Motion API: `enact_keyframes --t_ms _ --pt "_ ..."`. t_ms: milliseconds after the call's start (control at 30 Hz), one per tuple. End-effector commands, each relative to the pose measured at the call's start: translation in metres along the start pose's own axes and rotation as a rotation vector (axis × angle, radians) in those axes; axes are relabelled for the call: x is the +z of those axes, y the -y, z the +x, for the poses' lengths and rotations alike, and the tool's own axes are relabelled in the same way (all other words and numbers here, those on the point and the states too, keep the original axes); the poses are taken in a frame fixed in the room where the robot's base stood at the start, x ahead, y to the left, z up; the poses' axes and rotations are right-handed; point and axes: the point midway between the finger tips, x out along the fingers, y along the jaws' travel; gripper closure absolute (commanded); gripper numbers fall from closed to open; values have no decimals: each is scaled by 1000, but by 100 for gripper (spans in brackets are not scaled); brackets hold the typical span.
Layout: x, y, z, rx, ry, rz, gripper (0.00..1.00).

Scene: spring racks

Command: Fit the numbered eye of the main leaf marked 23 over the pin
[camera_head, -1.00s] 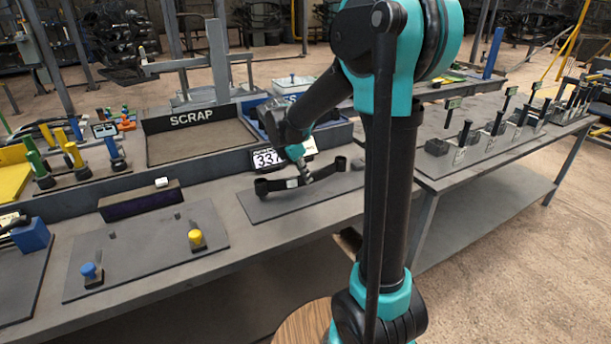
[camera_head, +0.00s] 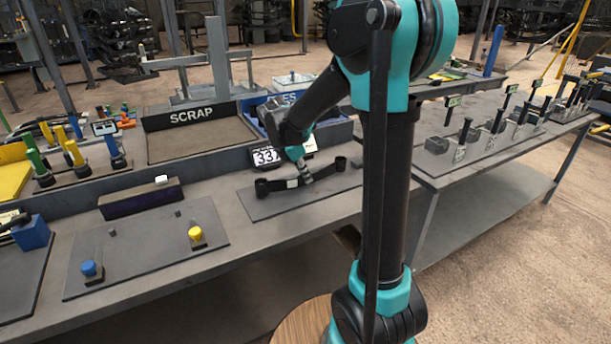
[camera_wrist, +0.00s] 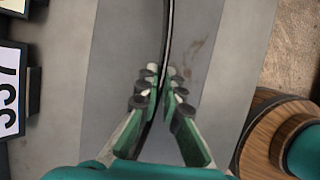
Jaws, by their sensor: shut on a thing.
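The main leaf (camera_head: 278,185) is a dark curved strip with a round eye at each end, above or on a grey mat. My gripper (camera_head: 303,177) is shut on it near its middle. In the wrist view my gripper's fingers (camera_wrist: 160,85) close on the leaf (camera_wrist: 167,35), seen edge-on as a thin dark band running up the picture. A blue-topped pin (camera_head: 90,269) and a yellow-topped pin (camera_head: 195,234) stand on another mat at left. Whether the leaf touches its mat is unclear.
The leaf's mat (camera_head: 262,212) lies before a number display (camera_head: 267,157). A dark box (camera_head: 140,203) sits behind the pins' mat (camera_head: 150,252). A SCRAP tray (camera_head: 190,150) and a blue bin (camera_head: 338,133) stand behind. The bench between the mats is clear.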

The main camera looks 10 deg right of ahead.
Motion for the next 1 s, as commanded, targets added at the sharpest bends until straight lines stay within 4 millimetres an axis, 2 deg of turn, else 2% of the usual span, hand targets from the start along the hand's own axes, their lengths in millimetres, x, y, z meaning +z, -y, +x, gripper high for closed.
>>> enact_keyframes --t_ms 1000 --pt "-2 0 5 0 1 0 100"
